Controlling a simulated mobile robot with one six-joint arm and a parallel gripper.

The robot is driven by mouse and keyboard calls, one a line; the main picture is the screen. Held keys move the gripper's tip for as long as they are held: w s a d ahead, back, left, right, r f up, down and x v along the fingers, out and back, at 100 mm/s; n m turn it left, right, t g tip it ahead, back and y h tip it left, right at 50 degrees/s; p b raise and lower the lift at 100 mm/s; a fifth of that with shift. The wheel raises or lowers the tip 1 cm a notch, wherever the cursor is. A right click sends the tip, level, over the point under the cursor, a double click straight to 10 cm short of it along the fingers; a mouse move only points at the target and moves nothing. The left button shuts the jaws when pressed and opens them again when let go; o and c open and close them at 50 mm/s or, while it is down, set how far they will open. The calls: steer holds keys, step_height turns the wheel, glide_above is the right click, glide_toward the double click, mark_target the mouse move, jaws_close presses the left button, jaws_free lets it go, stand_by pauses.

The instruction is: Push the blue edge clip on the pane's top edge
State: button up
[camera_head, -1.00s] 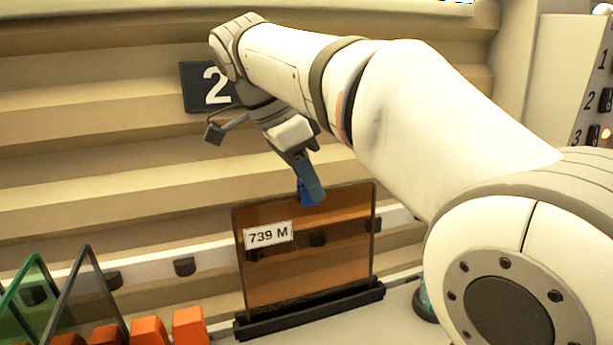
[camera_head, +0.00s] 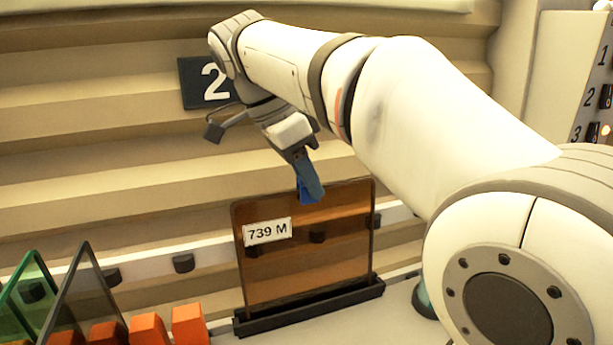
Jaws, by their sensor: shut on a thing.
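An amber-brown glass pane (camera_head: 330,255) stands upright in a black slotted base (camera_head: 312,306). It bears a white label reading "739 M" (camera_head: 267,231). The blue edge clip (camera_head: 308,197) is at the pane's top edge, near the middle. My gripper (camera_head: 308,180) points down over the pane from above and is shut on the blue clip. The gripper's fingers look bluish and partly cover the clip. I cannot tell how far the clip sits down over the edge.
Orange blocks (camera_head: 188,325) stand at the lower left, beside a grey pane (camera_head: 84,290) and a green pane (camera_head: 30,285). A rail with black pads (camera_head: 183,263) runs behind the amber pane. A numbered panel (camera_head: 580,85) is at the far right.

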steer(key=shift+f+b, duration=0.35)
steer(key=shift+f, duration=0.15)
steer(key=o, duration=1)
steer(key=p+v, duration=0.2)
steer(key=v, duration=0.6)
steer(key=shift+d+f, duration=0.1)
